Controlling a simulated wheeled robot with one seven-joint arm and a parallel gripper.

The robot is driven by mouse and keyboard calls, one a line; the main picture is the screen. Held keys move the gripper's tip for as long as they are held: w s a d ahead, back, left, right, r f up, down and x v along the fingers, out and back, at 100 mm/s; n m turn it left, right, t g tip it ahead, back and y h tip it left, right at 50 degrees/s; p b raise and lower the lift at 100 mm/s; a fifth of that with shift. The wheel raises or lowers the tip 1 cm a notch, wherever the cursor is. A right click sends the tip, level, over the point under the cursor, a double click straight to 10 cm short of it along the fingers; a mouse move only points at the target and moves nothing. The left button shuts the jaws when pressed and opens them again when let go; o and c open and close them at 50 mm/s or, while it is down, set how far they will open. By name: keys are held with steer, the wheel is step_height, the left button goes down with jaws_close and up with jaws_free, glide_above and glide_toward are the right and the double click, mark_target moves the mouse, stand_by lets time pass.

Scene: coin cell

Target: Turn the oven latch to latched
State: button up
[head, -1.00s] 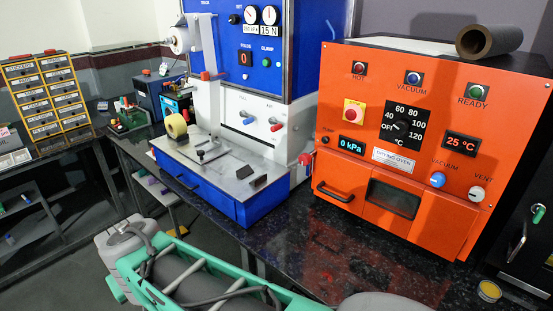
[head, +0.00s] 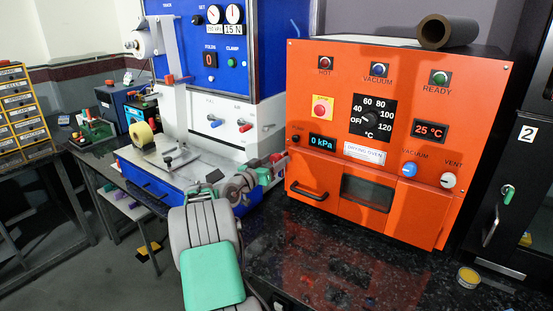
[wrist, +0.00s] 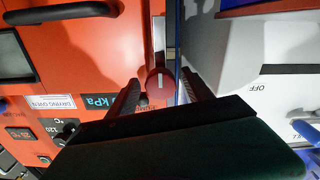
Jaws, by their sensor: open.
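The drying oven (head: 300,215) is the orange box at the right in the head view; its face also fills the left of the wrist view (wrist: 90,45). The oven latch (wrist: 158,82) shows in the wrist view as a red-ended lever at the oven's left edge. It lies between the fingers of my gripper (wrist: 161,78), which are open around it with a gap on each side. In the head view my gripper (head: 268,172) is at the oven's left side, and it mostly hides the latch. The latch's exact angle is hard to tell.
The blue and white press machine (head: 250,45) stands close on the left, leaving a narrow gap by the oven. A dark roll (head: 432,30) lies on top of the oven. A small yellow-rimmed tin (head: 468,277) sits on the dark bench (head: 400,275).

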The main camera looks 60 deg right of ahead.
steer(key=shift+s+d, duration=0.1)
steer(key=shift+d, duration=0.5)
jaws_close()
stand_by(0.6)
